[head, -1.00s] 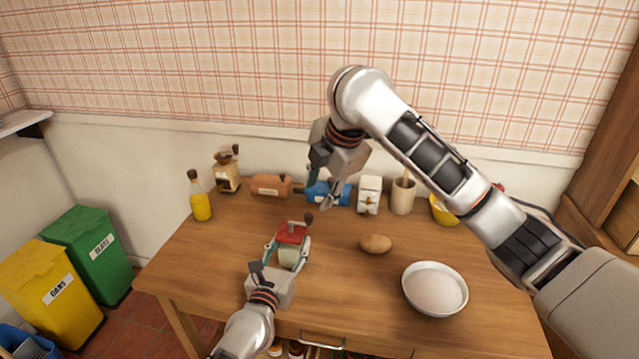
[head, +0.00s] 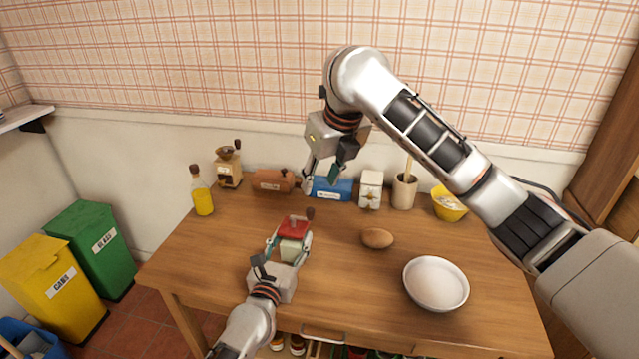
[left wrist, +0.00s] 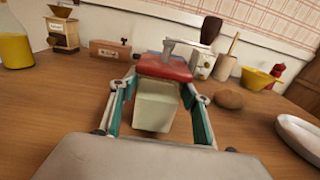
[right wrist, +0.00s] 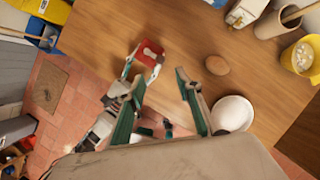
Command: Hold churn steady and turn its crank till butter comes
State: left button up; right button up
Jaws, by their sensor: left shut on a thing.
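The churn has a pale body and a red lid (head: 293,229) with a dark crank knob (head: 310,213). It stands upright on the table left of centre. In the left wrist view, its pale body (left wrist: 157,108) sits between the fingers, with the metal crank arm and brown knob (left wrist: 211,30) above the lid. My left gripper (head: 289,244) is shut around the body from the front. My right gripper (head: 320,182) is open and empty, in the air behind the churn. In the right wrist view its fingers (right wrist: 161,78) are spread, with the red lid (right wrist: 152,52) beyond them.
A brown potato-like thing (head: 377,238) and a white bowl (head: 436,284) lie to the right. Along the back stand an oil bottle (head: 202,196), a grinder (head: 228,172), a brown box (head: 271,180), a blue box (head: 335,189), a white canister (head: 370,190) and a yellow bowl (head: 450,206).

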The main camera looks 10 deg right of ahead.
aim_at(311, 210)
jog(key=x, duration=1.2)
jog(key=shift+s, duration=0.1)
grip_shut()
